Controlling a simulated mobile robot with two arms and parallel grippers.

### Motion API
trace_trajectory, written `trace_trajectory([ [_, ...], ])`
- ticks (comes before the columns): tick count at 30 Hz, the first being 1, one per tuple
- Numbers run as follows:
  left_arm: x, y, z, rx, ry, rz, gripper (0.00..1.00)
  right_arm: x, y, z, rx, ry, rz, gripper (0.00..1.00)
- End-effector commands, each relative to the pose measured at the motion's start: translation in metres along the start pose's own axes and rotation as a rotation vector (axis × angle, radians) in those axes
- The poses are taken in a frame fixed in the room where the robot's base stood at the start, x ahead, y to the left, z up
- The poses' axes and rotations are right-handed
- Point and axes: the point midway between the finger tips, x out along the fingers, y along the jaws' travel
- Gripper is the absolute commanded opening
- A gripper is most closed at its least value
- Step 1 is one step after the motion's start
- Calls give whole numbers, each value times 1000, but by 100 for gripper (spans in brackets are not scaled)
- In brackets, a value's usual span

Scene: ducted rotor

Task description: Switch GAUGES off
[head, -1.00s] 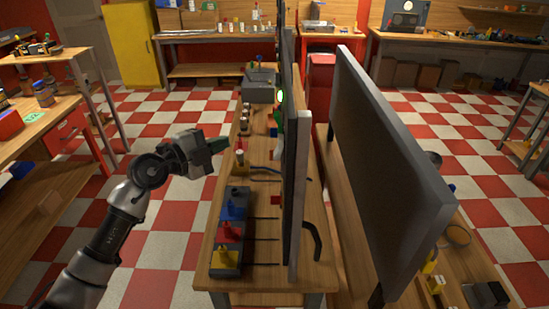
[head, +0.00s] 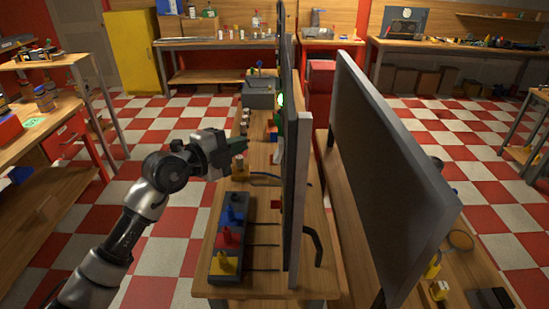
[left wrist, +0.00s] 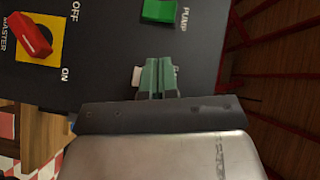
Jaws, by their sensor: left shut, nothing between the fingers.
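In the left wrist view, a dark panel (left wrist: 110,45) carries a red MASTER knob (left wrist: 30,36) on a yellow plate and a green PUMP switch (left wrist: 159,10). A small pale piece (left wrist: 137,77) shows at the left side of my fingers; the fingers hide the rest of it. No GAUGES label can be read. My left gripper (left wrist: 160,72) is shut and empty, its green fingertips over or against the panel beside the pale piece; contact cannot be told. In the head view my left gripper (head: 242,145) is at the left edge of the bench. My right gripper is not in view.
A tall grey screen-like panel (head: 297,190) stands along the bench (head: 265,285). A dark box with blue, red and yellow connectors (head: 228,238) lies at the near left. A second large dark panel (head: 390,170) stands to the right. The checkered floor at left is free.

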Motion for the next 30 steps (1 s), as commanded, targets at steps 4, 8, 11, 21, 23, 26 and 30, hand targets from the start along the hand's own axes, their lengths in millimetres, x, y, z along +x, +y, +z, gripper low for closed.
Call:
trace_trajectory([
  [4, 14, 9, -11, -2, 2, 1, 0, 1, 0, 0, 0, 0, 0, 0],
  [8, 23, 14, -17, -1, 1, -1, 0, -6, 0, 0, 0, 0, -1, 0],
  [11, 27, 18, -20, -1, 1, -1, 0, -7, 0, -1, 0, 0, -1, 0],
  [21, 30, 22, -22, 0, 0, 0, 0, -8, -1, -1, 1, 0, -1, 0],
  [23, 30, 22, -22, 0, 0, 0, 0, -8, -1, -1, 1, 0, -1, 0],
  [26, 30, 22, -22, 0, 0, 0, 0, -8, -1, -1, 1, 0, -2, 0],
  [30, 30, 22, -22, 0, 0, 0, 0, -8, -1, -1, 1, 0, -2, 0],
])
